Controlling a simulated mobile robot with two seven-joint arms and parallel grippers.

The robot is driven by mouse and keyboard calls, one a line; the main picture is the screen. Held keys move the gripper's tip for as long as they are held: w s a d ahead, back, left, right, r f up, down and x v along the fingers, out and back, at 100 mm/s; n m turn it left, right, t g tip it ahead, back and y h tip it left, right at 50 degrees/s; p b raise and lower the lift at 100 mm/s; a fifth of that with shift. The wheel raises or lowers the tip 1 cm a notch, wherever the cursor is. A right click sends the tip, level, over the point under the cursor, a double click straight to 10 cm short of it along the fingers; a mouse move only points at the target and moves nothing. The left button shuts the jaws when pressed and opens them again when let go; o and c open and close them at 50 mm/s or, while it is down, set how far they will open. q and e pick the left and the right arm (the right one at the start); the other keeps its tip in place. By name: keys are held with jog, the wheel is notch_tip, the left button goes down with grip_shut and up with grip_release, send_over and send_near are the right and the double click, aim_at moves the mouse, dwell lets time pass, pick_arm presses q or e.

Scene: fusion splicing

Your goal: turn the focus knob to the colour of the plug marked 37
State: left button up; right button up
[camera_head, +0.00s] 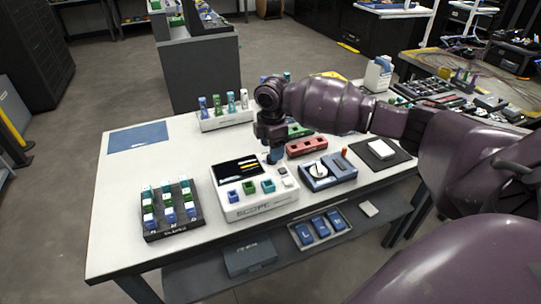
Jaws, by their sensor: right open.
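A blue unit (346,175) on the table carries a white round knob (318,170), seemingly the focus knob; its colour marks are too small to read. A black rack (160,235) at the table's front left holds several plugs with green, teal, blue and white parts. A white rack (205,124) at the back holds several taller plugs. No number 37 is legible on any plug. My right gripper (275,156) is open and points down at the scope's back right corner, left of the blue unit and apart from the knob. My left gripper is out of view.
The white scope (262,209) has a dark screen and coloured keys. A red block (306,147) with sockets lies behind the blue unit, which has an orange post (344,153). A black pad (384,153) lies to its right. The table's left part is clear around a blue mat (138,137).

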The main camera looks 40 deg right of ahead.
notch_tip(320, 180, down, 2)
jog(key=shift+f, duration=0.55)
